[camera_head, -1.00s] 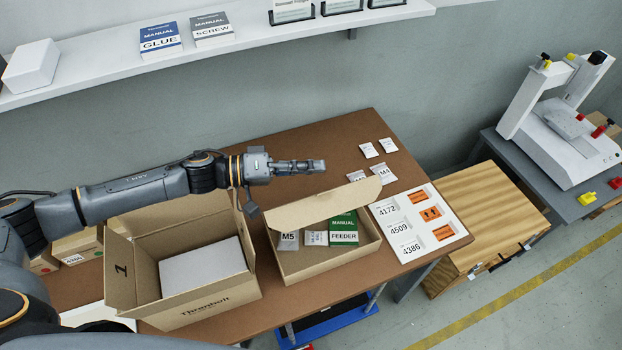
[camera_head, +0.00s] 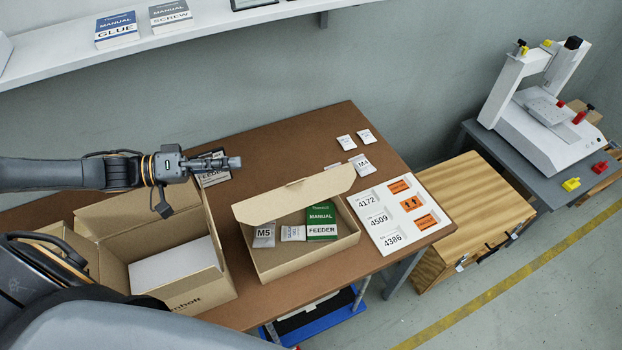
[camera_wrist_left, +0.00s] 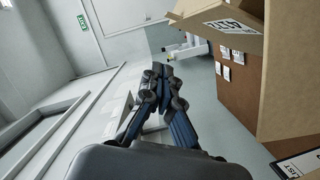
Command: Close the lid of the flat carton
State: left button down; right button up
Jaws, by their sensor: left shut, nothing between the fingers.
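The flat carton (camera_head: 343,247) stands open on the brown table. Its lid (camera_head: 296,196) is raised along the back side and leans backward. Inside lie a green feeder manual (camera_head: 321,220), an M5 packet (camera_head: 264,235) and a smaller white packet (camera_head: 293,233). My left gripper (camera_head: 236,162) is shut and empty, behind and left of the raised lid, apart from it. Its closed fingers (camera_wrist_left: 158,76) also show in the left wrist view, with large cardboard surfaces at the right; I cannot tell which carton they belong to. My right gripper is not in view.
A tall open carton (camera_head: 205,288) stands close left of the flat carton. A white tray (camera_head: 432,207) with orange packs lies to the right, several white packets (camera_head: 362,164) behind. A dark-framed card (camera_head: 213,177) lies under my left gripper. A shelf (camera_head: 240,22) runs above.

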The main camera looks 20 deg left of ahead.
pick_arm(q)
jog(key=p, duration=0.3)
send_over(292, 198)
jog(key=w+a, duration=0.3)
jog(key=a, duration=0.1)
notch_tip(292, 198, down, 2)
jog(key=shift+s+f, duration=0.1)
jog(key=shift+s, duration=0.05)
jog(key=shift+s+d+f, duration=0.3)
jog(key=shift+s+d, duration=0.1)
jog(key=shift+d, duration=0.05)
jog(key=shift+d+f, duration=0.1)
jog(key=shift+f, duration=0.1)
